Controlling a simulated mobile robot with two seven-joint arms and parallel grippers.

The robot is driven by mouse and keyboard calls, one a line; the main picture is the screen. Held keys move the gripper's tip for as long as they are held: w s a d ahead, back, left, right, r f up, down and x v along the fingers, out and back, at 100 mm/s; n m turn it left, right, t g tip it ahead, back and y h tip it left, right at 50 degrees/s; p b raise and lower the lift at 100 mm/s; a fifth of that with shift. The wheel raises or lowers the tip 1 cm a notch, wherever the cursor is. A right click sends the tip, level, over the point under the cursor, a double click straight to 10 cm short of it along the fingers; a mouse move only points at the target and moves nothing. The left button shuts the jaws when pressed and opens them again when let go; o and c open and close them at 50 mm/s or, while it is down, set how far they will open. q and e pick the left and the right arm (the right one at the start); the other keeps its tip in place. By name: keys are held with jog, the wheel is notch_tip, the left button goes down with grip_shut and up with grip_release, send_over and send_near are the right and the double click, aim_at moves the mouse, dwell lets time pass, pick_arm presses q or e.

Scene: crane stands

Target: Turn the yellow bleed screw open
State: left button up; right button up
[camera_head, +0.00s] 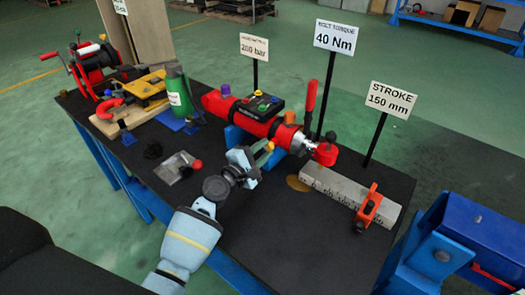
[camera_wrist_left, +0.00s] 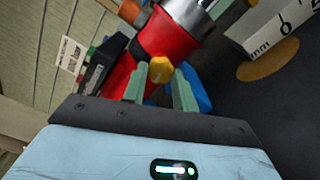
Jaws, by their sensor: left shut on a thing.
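The yellow bleed screw (camera_head: 269,146) sticks out from the near side of the red hydraulic cylinder (camera_head: 257,124). In the left wrist view the screw's yellow head (camera_wrist_left: 160,68) shows in front of the red cylinder body (camera_wrist_left: 165,35), at the tips of two pale green fingers. My left gripper (camera_head: 262,153) reaches in from the front and is shut on the screw; the left wrist view shows its fingers (camera_wrist_left: 159,90) on either side of it. The screw's lower part is hidden by the fingers. My right gripper does not show.
The cylinder lies on blue supports (camera_head: 240,138) on a black-topped bench (camera_head: 270,230). A steel ruler bar (camera_head: 340,187) with a red-orange clamp (camera_head: 368,208) lies to the right. A green bottle (camera_head: 179,93) stands left. Sign posts rise behind. The bench front is clear.

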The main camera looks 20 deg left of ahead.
pick_arm(q)
jog(key=o, duration=1)
jog(key=v, duration=0.7)
jog(key=shift+s+a, duration=0.15)
jog(key=shift+s, duration=0.2)
